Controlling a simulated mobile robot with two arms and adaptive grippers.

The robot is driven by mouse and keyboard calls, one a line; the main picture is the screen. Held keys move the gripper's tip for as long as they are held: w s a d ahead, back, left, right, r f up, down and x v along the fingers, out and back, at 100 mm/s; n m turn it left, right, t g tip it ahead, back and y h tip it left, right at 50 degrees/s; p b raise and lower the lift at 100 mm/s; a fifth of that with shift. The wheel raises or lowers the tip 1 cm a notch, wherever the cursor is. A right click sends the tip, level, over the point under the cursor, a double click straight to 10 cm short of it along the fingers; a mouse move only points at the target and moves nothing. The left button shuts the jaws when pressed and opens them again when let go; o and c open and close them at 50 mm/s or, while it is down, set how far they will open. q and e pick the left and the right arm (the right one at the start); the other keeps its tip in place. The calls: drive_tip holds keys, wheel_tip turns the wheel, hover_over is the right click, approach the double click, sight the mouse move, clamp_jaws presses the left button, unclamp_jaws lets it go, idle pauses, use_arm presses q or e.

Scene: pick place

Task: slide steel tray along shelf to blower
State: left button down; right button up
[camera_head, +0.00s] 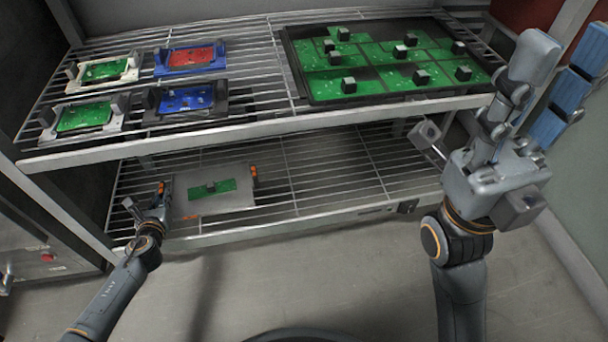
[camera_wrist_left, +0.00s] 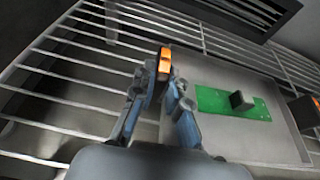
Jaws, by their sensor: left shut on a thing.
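The steel tray (camera_head: 235,197) lies flat on the left part of the lower wire shelf, carrying a green circuit board (camera_head: 212,188) with a dark block on it. It also shows in the left wrist view (camera_wrist_left: 225,143). My left gripper (camera_head: 161,194) is at the tray's left edge, shut on its orange-marked left handle (camera_wrist_left: 164,62). An orange-marked handle (camera_head: 254,172) shows at the right edge.
The upper shelf (camera_head: 260,128) overhangs the tray. It holds several small board fixtures (camera_head: 186,99) and a large dark tray (camera_head: 345,100) of green boards with blocks. The lower shelf right of the steel tray (camera_head: 335,180) looks clear.

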use_arm(q)
drive_tip(key=shift+s+a, duration=0.1)
drive_tip(key=shift+a, duration=0.1)
drive_tip(key=c, duration=1.3)
unclamp_jaws()
drive_tip(key=shift+s+f, duration=0.1)
drive_tip(key=shift+s+d, duration=0.1)
drive_tip(key=shift+s, duration=0.2)
drive_tip(key=v, duration=1.1)
drive_tip(key=shift+r, duration=0.25)
drive_tip(key=shift+s, duration=0.1)
